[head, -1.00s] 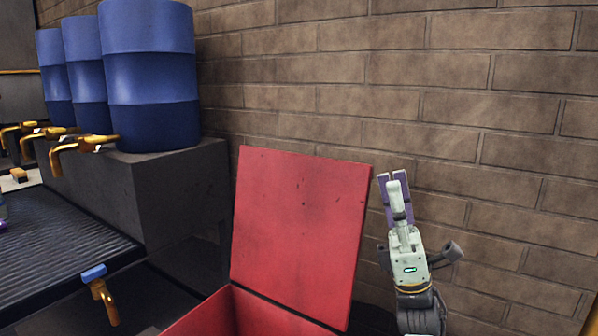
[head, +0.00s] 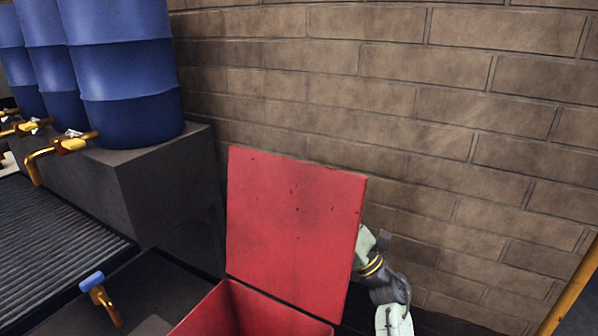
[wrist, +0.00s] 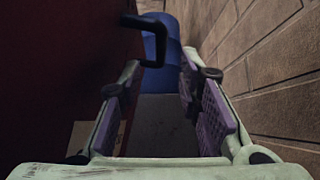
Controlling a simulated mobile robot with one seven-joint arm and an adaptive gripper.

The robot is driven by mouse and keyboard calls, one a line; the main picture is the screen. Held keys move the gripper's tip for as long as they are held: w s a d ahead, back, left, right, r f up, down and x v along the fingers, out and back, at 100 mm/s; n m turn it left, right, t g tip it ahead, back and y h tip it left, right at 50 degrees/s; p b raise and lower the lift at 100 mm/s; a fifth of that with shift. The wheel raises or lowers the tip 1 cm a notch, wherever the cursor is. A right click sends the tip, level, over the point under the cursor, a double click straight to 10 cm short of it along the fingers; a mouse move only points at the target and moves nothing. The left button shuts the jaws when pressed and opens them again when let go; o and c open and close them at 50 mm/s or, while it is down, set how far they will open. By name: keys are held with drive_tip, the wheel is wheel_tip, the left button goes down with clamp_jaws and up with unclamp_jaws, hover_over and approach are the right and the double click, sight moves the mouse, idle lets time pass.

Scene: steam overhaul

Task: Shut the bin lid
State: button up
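The red bin (head: 245,312) stands at the bottom centre of the head view. Its red lid (head: 292,225) is up, standing nearly upright at the bin's back, close to the brick wall. My arm reaches in behind the lid from the right, and the lid hides my gripper in the head view. In the wrist view my gripper (wrist: 168,95) is open, its purple-padded fingers apart with nothing between them. A dark red surface (wrist: 55,70), likely the lid's back, fills the left of that view. A dark handle-like bracket (wrist: 148,38) shows near the left finger.
The brick wall (head: 440,120) runs close behind the lid and along the wrist view's right side. Blue drums (head: 120,75) with brass taps stand on a dark block at left. A blue-handled tap (head: 98,292) is left of the bin. A yellow post (head: 572,295) stands at lower right.

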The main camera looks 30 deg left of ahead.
sight(302, 177)
drive_tip(key=p+x, duration=0.3)
drive_tip(key=x, duration=0.5)
drive_tip(key=shift+a, duration=0.1)
clamp_jaws()
idle(0.6)
